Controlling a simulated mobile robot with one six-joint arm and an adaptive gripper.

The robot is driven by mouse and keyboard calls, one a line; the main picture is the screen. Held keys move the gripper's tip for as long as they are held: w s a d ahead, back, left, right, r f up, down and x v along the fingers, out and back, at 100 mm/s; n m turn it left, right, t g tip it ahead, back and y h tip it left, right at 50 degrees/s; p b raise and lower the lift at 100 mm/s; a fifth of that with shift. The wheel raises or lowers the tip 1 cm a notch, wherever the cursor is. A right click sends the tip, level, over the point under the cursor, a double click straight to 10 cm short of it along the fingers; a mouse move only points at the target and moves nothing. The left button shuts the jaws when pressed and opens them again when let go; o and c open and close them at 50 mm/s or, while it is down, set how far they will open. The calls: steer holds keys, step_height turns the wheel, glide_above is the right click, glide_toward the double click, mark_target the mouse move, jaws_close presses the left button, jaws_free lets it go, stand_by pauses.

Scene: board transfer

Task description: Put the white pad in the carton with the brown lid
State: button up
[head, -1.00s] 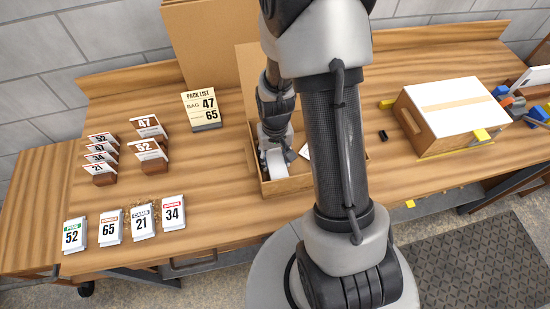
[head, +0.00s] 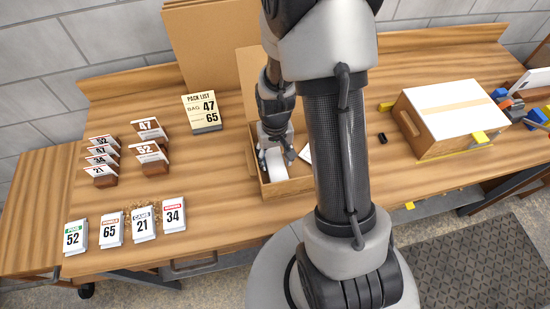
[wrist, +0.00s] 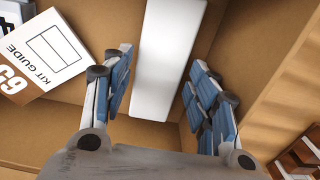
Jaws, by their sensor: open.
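The open brown carton (head: 290,187) stands mid-table, with its brown lid (head: 250,72) raised at the back. The white pad (wrist: 165,65) lies inside it, against the cardboard floor; in the head view the pad (head: 277,167) shows partly between my fingers. My gripper (head: 276,158) is down in the carton opening. In the wrist view my gripper (wrist: 158,100) is open, with one blue-padded finger on each side of the pad's near end and gaps between. My arm hides part of the carton's right side.
A kit guide card (wrist: 45,55) lies in the carton left of the pad. A white-topped closed box (head: 455,115) stands right, near a small black object (head: 383,138). A pack list sign (head: 203,112), numbered card holders (head: 150,158) and numbered bags (head: 143,224) stand left.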

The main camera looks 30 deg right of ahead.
step_height(320, 180, up, 10)
steer(key=r+p, duration=0.1)
steer(key=p, duration=0.2)
step_height(320, 180, up, 13)
steer(key=n+t, duration=0.1)
steer(key=t, duration=0.1)
glide_above(275, 162)
steer(key=s+a, duration=0.4)
steer(key=a, duration=0.1)
steer(key=s+a+r+n+t, duration=0.2)
steer(key=s+a+r, duration=0.1)
steer(key=s+r, duration=0.4)
steer(key=s, duration=0.3)
steer(key=shift+s+a+r+t, duration=0.2)
steer(key=shift+r+t, duration=0.1)
steer(key=shift+r, duration=0.05)
step_height(275, 162, down, 3)
steer(key=b, duration=0.3)
steer(key=shift+f, duration=0.15)
steer(key=shift+c, duration=0.5)
